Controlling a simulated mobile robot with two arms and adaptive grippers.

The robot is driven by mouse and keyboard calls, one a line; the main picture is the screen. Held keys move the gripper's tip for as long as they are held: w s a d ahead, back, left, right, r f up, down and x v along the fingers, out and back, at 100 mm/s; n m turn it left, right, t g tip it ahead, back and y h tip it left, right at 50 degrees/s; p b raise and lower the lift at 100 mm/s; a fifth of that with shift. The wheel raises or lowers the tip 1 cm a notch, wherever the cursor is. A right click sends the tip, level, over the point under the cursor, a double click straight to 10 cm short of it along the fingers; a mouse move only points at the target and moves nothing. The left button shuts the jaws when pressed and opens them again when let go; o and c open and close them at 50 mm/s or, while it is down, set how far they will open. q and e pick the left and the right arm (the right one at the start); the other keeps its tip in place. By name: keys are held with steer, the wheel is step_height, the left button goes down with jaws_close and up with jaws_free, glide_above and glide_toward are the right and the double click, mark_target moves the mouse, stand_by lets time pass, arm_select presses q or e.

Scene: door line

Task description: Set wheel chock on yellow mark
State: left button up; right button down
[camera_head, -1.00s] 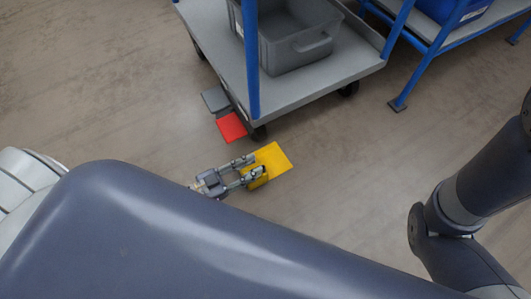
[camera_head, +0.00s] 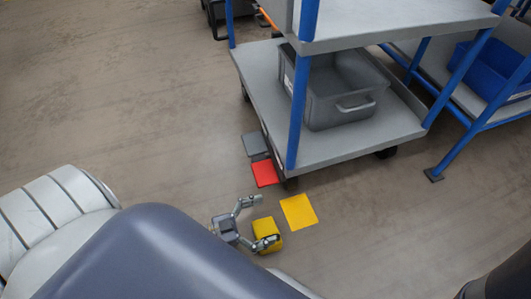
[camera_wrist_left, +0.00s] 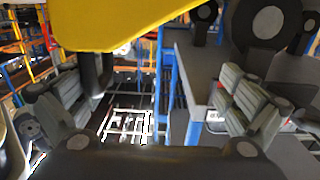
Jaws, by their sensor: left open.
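The yellow wheel chock (camera_head: 270,236) is a small block at my left gripper (camera_head: 260,223), low in the head view. The gripper is open, with one finger over the chock's near side and the other apart from it. The yellow mark (camera_head: 299,210) is a flat square on the floor, just up and right of the chock; in the picture a narrow strip of floor shows between them. In the left wrist view the chock (camera_wrist_left: 115,22) fills the top, above the spread fingers (camera_wrist_left: 155,110). Whether the chock touches the floor is unclear. My right gripper is out of view.
A blue-posted grey cart (camera_head: 340,145) carrying a grey bin (camera_head: 338,98) stands beyond the mark. A red plate (camera_head: 264,173) and a grey block (camera_head: 255,145) lie by its left edge. A blue-framed rack (camera_head: 480,110) is at right. Floor at left is clear.

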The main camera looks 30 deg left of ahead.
arm_select(q)
steer(key=v, duration=1.2)
jaws_close()
stand_by(0.4)
steer(key=shift+r, duration=0.1)
